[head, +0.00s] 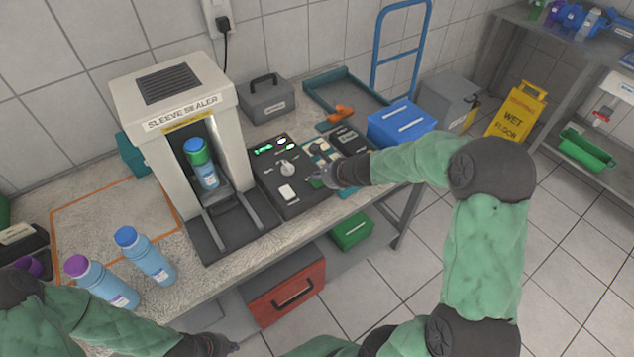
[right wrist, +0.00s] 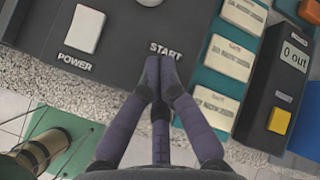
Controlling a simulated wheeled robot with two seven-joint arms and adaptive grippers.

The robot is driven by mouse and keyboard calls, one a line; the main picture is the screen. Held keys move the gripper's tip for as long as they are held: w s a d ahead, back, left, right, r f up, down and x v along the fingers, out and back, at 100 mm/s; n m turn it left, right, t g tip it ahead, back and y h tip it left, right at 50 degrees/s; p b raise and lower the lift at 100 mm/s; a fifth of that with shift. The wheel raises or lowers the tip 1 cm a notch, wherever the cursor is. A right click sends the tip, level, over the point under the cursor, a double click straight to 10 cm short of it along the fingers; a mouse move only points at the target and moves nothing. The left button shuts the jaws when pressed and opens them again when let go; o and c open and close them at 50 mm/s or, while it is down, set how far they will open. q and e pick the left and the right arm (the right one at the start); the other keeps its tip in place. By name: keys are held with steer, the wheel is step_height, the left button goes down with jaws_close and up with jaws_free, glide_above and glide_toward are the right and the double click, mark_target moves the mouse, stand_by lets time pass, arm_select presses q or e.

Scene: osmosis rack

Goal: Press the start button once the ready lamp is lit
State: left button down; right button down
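The lamp labels are too small to read. My right gripper (head: 322,178) is shut and empty, its fingertips (right wrist: 158,68) just below the START label (right wrist: 166,50). I cannot clearly see the start button. My left gripper (head: 220,345) is low at the bottom edge, its fingers unclear.
Purple-capped (head: 100,281) and blue-capped (head: 145,256) bottles stand at the bench's front left. Right of the panel are a teal holder with pale blocks (right wrist: 230,57) and a dark counter box (right wrist: 275,90). A blue box (head: 400,122) and grey case (head: 265,99) stand behind.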

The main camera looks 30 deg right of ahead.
mark_target(319, 184)
steer(key=shift+f+b, duration=0.4)
steer(key=shift+f+b, duration=0.35)
steer(key=shift+b, duration=0.05)
stand_by(0.7)
steer(key=shift+r, duration=0.1)
steer(key=shift+r+p, duration=0.65)
steer(key=shift+r, duration=0.05)
step_height(319, 184, up, 5)
steer(key=p, duration=0.4)
stand_by(0.4)
steer(key=shift+f, duration=0.1)
stand_by(0.4)
